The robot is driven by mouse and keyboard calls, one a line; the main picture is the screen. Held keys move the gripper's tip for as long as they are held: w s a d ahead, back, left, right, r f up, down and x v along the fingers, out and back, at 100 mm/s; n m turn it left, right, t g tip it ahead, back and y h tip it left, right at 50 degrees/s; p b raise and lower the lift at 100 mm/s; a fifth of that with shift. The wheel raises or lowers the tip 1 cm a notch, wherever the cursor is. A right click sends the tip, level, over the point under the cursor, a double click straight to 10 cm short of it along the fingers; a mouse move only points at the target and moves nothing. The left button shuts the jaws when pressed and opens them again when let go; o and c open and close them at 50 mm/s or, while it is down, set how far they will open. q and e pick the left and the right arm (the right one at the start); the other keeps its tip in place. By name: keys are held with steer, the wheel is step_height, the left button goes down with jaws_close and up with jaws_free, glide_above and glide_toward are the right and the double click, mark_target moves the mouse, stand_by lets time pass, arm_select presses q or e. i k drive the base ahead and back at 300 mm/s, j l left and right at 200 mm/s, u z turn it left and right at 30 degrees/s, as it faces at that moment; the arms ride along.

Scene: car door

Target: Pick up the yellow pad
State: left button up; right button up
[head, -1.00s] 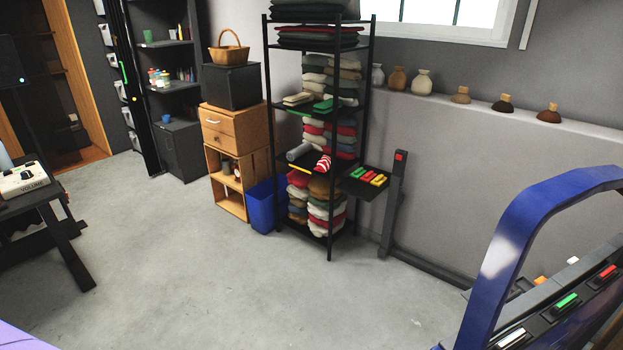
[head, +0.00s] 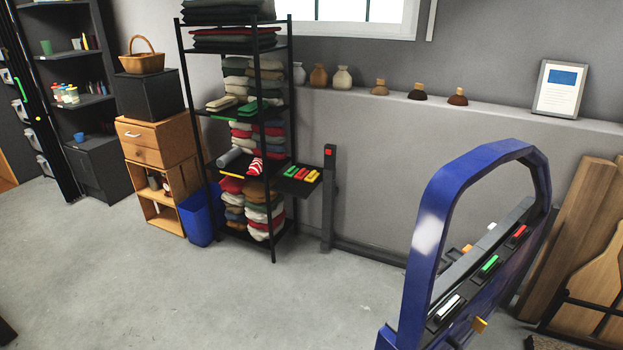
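Several coloured pads lie on a small black tray (head: 285,184) beside the shelf rack; a yellow pad (head: 312,176) is at its right end, next to a red one (head: 301,174) and a green one (head: 290,171). A blue car door (head: 425,235) stands at the right, with white (head: 447,307), green (head: 489,264) and red (head: 520,231) pieces along its inner panel. A small yellow piece (head: 480,325) sticks out low on the door. Neither of my grippers is in view.
The black rack (head: 188,100) holds folded clothes. A blue bin (head: 196,218) and a wooden cabinet (head: 153,140) stand left of it. A dark post (head: 329,200) stands beside the tray. Wooden boards (head: 570,240) lean at the right. The grey floor (head: 250,300) in front is clear.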

mark_target(313, 175)
steer(key=i+j, duration=0.7)
steer(key=j, duration=0.15)
steer(key=i+j, duration=0.2)
steer(key=i, duration=0.25)
steer(key=i+j, duration=0.15)
steer(key=i, duration=0.3)
steer(key=i+j, duration=0.2)
steer(key=i, duration=0.2)
steer(key=i+l, duration=0.4)
steer(key=i, duration=0.15)
steer(key=i+l, duration=0.65)
steer(key=l, duration=0.15)
steer(key=i+l, duration=0.2)
steer(key=l, duration=0.15)
steer(key=i+l, duration=0.25)
steer(key=l, duration=0.15)
steer(key=i+l, duration=0.55)
steer(key=i+l+z, duration=0.05)
